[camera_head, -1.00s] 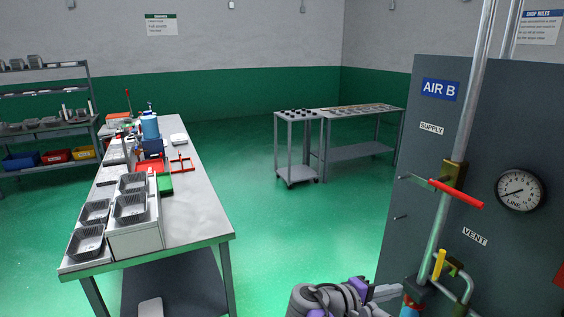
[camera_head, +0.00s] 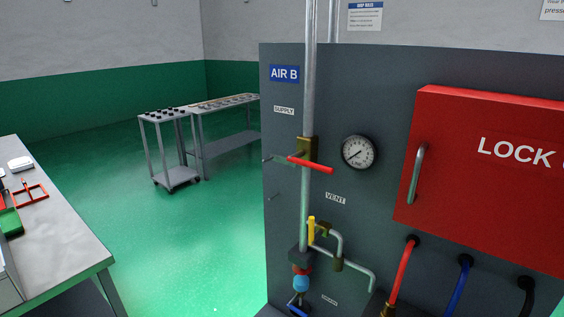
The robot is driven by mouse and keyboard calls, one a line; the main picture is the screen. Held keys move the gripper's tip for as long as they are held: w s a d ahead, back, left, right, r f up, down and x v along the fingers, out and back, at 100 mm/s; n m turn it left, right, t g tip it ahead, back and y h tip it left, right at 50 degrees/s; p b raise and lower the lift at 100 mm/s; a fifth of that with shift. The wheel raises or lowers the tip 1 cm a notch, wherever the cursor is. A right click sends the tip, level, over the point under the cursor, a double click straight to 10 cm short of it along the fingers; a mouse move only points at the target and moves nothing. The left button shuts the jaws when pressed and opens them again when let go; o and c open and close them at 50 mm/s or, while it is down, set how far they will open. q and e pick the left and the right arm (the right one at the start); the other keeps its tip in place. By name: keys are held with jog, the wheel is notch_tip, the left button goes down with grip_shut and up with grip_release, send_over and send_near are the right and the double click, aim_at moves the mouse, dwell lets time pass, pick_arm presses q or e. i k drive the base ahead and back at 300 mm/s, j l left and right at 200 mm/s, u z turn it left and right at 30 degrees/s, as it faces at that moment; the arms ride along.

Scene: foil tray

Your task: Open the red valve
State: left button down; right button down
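The red valve handle (camera_head: 318,166) is on a brass valve body (camera_head: 305,150) on the vertical silver pipe (camera_head: 311,75), beside the SUPPLY label (camera_head: 284,110). The red handle lies across the pipe, sloping slightly down to the right. The pipe runs in front of the dark grey AIR B panel (camera_head: 350,226). A round LINE gauge (camera_head: 358,153) is to the right of the valve. Neither of my grippers shows in the head view.
A yellow handle (camera_head: 311,229) stands upright lower on the pipework, below the VENT label (camera_head: 335,198). A red lock box (camera_head: 490,165) and hoses are at the right. A steel table (camera_head: 70,245) is at left, a cart (camera_head: 176,181) behind. Green floor between is clear.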

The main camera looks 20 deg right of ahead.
aim_at(309, 165)
jog(key=z, duration=1.1)
